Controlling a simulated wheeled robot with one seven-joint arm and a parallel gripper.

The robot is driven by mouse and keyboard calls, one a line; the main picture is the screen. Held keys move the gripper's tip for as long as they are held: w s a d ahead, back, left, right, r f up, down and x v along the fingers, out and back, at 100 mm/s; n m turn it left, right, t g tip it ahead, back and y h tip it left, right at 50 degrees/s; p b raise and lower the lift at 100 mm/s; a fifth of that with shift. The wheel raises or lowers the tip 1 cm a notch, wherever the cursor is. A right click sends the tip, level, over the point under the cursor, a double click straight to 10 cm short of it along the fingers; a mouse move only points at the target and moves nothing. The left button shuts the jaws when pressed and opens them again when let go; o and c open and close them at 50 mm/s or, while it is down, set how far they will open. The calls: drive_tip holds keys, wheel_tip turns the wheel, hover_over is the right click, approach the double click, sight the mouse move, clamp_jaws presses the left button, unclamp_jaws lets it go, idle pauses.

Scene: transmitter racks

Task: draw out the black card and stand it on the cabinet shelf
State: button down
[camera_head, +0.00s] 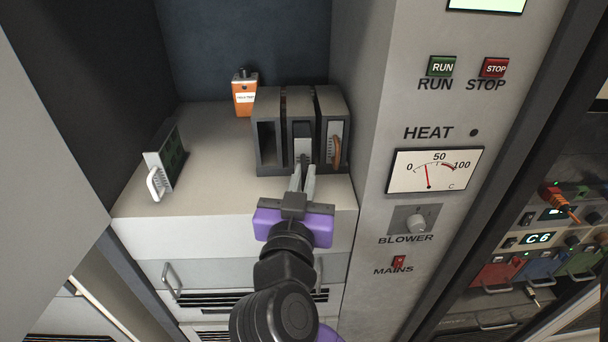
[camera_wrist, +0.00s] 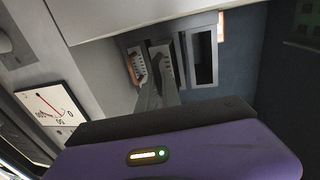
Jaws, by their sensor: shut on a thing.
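A dark grey rack (camera_head: 265,155) with three upright slots stands on the cabinet shelf (camera_head: 215,180). A card that I take for the black card (camera_head: 302,128) is in the middle slot. Its front shows as a narrow grey plate, and its body is hidden in the rack. My gripper (camera_head: 303,168) is in front of that slot, shut on the card's handle. The wrist view shows the fingers (camera_wrist: 158,92) reaching the front of the card (camera_wrist: 163,66); the fingers hide most of the handle.
The rack's left slot is empty. A card with an orange handle (camera_head: 337,142) sits in its right slot. A green card with a pale handle (camera_head: 164,160) stands at the shelf's left. An orange box (camera_head: 244,97) stands behind. The shelf between green card and rack is clear.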

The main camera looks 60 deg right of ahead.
drive_tip(key=shift+s+a, duration=0.1)
idle(0.3)
drive_tip(key=shift+s+a, duration=0.45)
drive_tip(key=shift+a, duration=0.1)
drive_tip(key=c, duration=1.5)
unclamp_jaws()
drive_tip(key=shift+o, duration=0.2)
drive_tip(key=shift+a, duration=0.1)
drive_tip(key=v, duration=1.2)
